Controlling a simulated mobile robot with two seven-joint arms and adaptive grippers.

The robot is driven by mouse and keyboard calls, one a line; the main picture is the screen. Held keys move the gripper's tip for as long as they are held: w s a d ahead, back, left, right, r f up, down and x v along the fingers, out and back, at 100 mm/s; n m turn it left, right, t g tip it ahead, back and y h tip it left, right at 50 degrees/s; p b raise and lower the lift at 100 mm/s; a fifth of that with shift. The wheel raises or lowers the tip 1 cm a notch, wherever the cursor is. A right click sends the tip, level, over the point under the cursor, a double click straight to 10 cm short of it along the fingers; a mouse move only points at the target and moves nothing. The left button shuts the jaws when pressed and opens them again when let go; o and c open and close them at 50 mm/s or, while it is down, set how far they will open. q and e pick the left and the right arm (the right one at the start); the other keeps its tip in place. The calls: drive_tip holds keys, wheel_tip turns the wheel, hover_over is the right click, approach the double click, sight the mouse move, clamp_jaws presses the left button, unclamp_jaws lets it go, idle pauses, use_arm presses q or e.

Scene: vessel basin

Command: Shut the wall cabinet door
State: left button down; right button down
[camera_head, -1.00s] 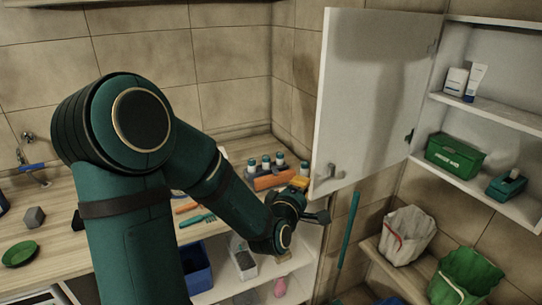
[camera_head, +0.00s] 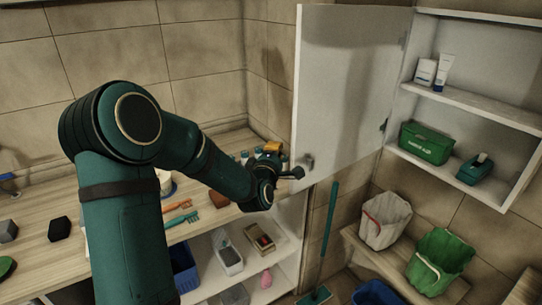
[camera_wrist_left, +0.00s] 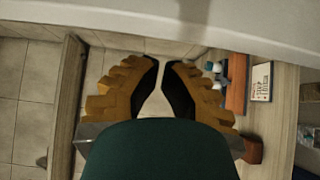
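The wall cabinet (camera_head: 470,110) is at the upper right in the head view. Its white door (camera_head: 350,90) stands wide open, hinged on its right edge, with a small metal handle (camera_head: 308,161) near its lower left corner. My left gripper (camera_head: 286,161) is just left of that handle, at the door's lower free edge. In the left wrist view its fingers (camera_wrist_left: 163,66) are apart, with nothing between them. The white door (camera_wrist_left: 240,35) crosses the top of that view. I cannot tell whether the gripper touches the door. My right gripper is not in view.
The cabinet holds a green box (camera_head: 425,143), a tape dispenser (camera_head: 474,169) and a white tube (camera_head: 443,72). A wooden counter (camera_head: 45,230) with small items lies left.

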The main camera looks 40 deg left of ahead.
use_arm(q)
drive_tip(key=d, duration=0.1)
drive_tip(key=s+d, duration=0.1)
drive_tip(key=d, duration=0.1)
drive_tip(key=shift+s+d, duration=0.1)
drive_tip(key=shift+d, duration=0.05)
drive_tip(key=shift+d, duration=0.15)
idle(0.3)
